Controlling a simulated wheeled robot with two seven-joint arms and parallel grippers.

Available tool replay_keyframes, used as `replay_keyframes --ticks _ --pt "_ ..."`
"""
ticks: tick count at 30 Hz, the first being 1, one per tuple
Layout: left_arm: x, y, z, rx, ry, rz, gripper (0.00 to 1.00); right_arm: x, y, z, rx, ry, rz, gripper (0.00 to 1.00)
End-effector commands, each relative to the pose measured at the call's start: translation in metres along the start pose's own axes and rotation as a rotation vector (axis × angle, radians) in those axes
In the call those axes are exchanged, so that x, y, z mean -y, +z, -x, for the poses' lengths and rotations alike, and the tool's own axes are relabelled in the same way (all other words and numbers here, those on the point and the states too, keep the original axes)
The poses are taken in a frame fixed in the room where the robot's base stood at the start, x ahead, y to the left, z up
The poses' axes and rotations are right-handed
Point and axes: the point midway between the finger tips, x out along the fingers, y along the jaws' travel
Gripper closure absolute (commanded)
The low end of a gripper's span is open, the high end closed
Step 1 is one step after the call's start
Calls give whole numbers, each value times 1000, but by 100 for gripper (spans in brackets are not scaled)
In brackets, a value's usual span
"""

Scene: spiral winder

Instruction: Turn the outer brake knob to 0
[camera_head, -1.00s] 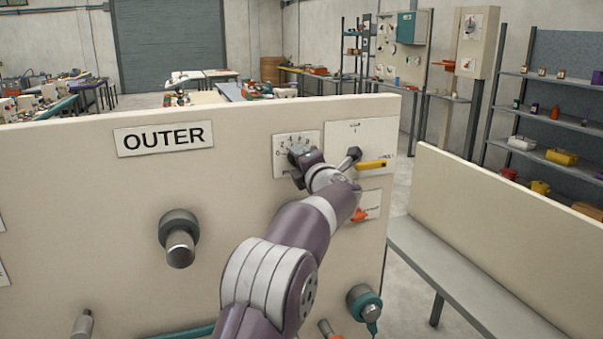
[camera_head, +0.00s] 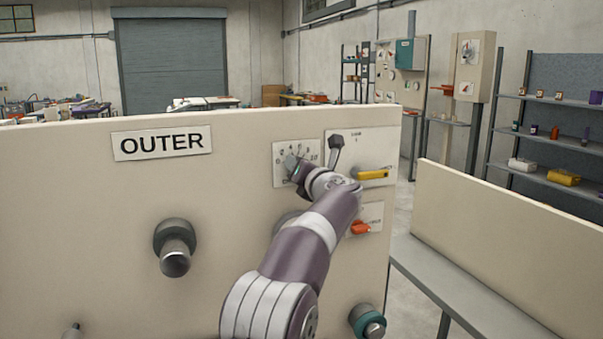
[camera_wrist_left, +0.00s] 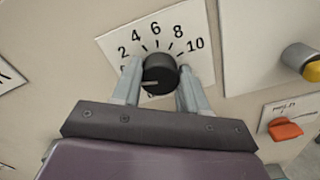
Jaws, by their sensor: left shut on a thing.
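A pale line on the knob points left in the left wrist view, below the 2. The 0 mark is not readable there, near the left finger. My left gripper (camera_wrist_left: 158,88) is shut on the knob, one finger on each side. In the head view my left gripper (camera_head: 298,172) reaches the dial plate (camera_head: 283,176) and hides most of the knob. My right gripper is not in view.
Right of the dial are a dark-tipped lever (camera_head: 336,152), a yellow handle (camera_head: 373,175) and an orange handle (camera_head: 360,228). A grey cylinder (camera_head: 175,247) sticks out left of my arm. A low cream panel (camera_head: 500,225) stands at the right.

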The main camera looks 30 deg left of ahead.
Motion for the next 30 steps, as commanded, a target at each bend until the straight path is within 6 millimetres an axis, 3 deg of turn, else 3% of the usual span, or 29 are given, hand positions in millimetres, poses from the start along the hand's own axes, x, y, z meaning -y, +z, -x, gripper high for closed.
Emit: replay_keyframes --ticks 17,18,19,30 --pt "1 -1 0 -3 -1 27 87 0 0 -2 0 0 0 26" --pt "1 -1 0 -3 -1 27 44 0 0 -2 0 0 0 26" --pt "1 -1 0 -3 -1 27 34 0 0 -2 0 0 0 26" --pt "1 -1 5 0 0 27 31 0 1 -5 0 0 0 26"
